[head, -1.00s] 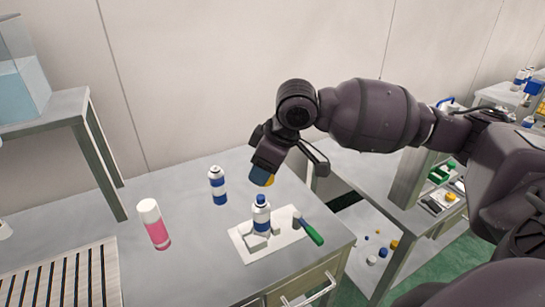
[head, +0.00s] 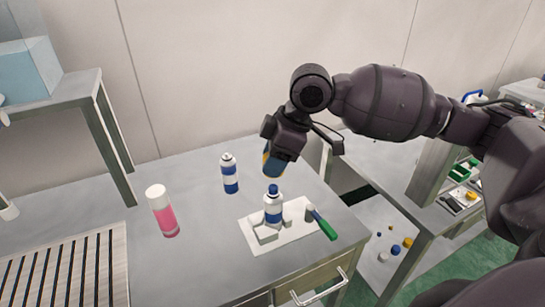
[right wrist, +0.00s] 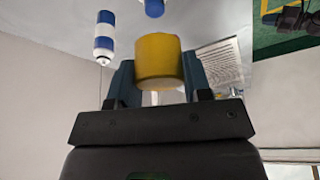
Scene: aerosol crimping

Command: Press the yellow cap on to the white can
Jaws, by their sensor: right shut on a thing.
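The white can (head: 273,212) with a blue band and a blue top stands upright among small white blocks on a white plate (head: 296,228). My right gripper (head: 273,168) is just above this can, pointing down. It is shut on the yellow cap (right wrist: 158,60), which sits between the two blue fingers in the right wrist view. In the head view the fingers hide most of the cap. The blue top (right wrist: 153,8) of a can shows beyond the cap, with a gap between them. My left gripper is not in view.
A second blue-banded white can (head: 229,175) stands behind to the left. A pink can (head: 163,213) with a white top stands further left. A green-handled tool (head: 321,224) lies at the plate's right edge. A slatted rack (head: 70,268) is at the front left.

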